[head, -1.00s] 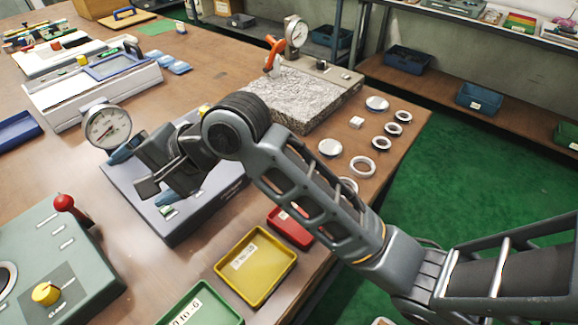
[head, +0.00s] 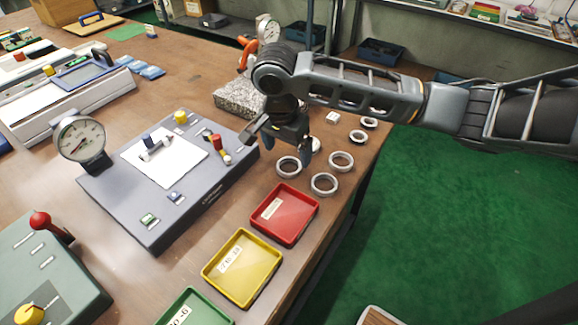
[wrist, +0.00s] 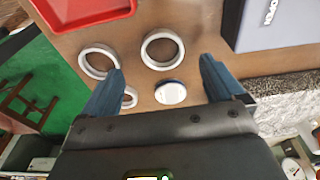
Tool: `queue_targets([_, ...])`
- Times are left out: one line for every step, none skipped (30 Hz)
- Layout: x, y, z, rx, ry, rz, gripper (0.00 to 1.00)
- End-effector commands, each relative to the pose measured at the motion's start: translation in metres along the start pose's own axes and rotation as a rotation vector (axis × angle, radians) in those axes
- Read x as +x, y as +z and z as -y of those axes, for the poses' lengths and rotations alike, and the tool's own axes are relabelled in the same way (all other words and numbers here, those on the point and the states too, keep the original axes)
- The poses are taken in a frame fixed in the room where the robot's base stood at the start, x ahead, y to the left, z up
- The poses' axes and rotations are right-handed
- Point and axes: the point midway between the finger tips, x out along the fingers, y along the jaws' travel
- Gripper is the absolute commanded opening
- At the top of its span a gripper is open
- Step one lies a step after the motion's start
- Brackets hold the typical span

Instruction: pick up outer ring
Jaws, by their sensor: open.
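Several pale metal rings lie flat on the table, and I cannot tell which is the outer ring. One ring (head: 289,176) is below my gripper (head: 298,152) in the head view. Two more rings, a right one (head: 341,170) and a front one (head: 324,193), lie beside it. In the wrist view, my gripper (wrist: 162,82) is open with nothing between its blue fingers. One ring (wrist: 148,60) and a white disc with a dark rim (wrist: 170,93) show between and beyond the fingers. Another ring (wrist: 84,66) is at left; a smaller-looking one (wrist: 132,103) is partly hidden by the left finger.
A red tray (head: 262,229) and a yellow tray (head: 209,270) line the table's front edge. A grey fixture box (head: 102,187) with a dial gauge (head: 80,138) stands left of the rings. A granite block (head: 232,97) is behind my gripper.

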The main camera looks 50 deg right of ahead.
Motion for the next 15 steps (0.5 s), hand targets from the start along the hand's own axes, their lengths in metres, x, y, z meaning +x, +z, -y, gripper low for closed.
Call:
queue_targets([0.004, -0.001, 0.0, 0.001, 0.001, -0.002, 0.95])
queue_targets([0.007, -0.001, 0.0, 0.001, 0.002, -0.002, 0.95])
queue_targets([0.011, -0.002, 0.001, 0.0, 0.001, -0.002, 0.95])
queue_targets([0.015, -0.002, 0.001, 0.001, 0.001, -0.002, 0.95])
queue_targets([0.02, -0.003, 0.001, 0.0, 0.002, -0.002, 0.95])
queue_targets([0.025, -0.004, 0.002, 0.001, 0.001, -0.002, 0.95])
queue_targets([0.03, -0.004, 0.002, 0.0, 0.002, -0.002, 0.95])
queue_targets([0.035, -0.004, 0.003, 0.001, 0.001, -0.001, 0.95])
queue_targets([0.041, -0.003, 0.003, 0.0, 0.001, 0.0, 0.95])
queue_targets([0.044, -0.002, 0.003, -0.001, 0.0, 0.0, 0.95])
queue_targets([0.047, -0.002, 0.003, -0.001, 0.0, 0.0, 0.95])
queue_targets([0.05, -0.003, 0.003, 0.0, -0.001, 0.0, 0.95])
queue_targets([0.051, -0.002, 0.003, -0.001, -0.002, 0.001, 0.95])
queue_targets([0.053, -0.002, 0.003, -0.001, -0.002, 0.0, 0.95])
queue_targets([0.054, -0.002, 0.003, -0.001, -0.002, 0.001, 0.95])
